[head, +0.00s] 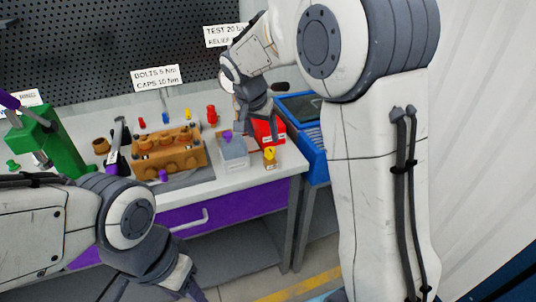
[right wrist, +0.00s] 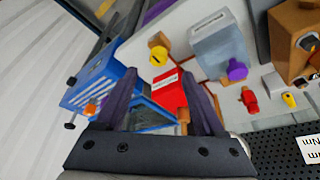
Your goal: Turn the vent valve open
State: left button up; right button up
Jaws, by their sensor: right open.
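No part is labelled as the vent valve, so I cannot tell for sure which it is. A yellow knob on a brass body (head: 270,157) stands at the bench's front right corner; it also shows in the right wrist view (right wrist: 158,52). A purple knob (right wrist: 237,70) sits on a grey box (head: 234,154). My right gripper (head: 259,122) is open and empty over the red box (head: 277,131), behind the yellow knob. In the right wrist view, the red box (right wrist: 169,92) lies between its fingers. My left gripper (head: 182,290) hangs low in front of the bench, partly cut off.
A brown pump block (head: 170,153) stands mid-bench, with small red, blue and yellow pieces behind it. A green press (head: 55,140) stands at the left. A blue unit (head: 313,140) adjoins the bench's right end; an orange knob (right wrist: 90,109) shows on it.

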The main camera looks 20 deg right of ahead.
aim_at(270, 149)
jog(key=x, duration=1.1)
jog(key=shift+w+d+r, duration=0.25)
jog(key=shift+w+d, duration=0.05)
jog(key=shift+d, duration=0.1)
grip_shut()
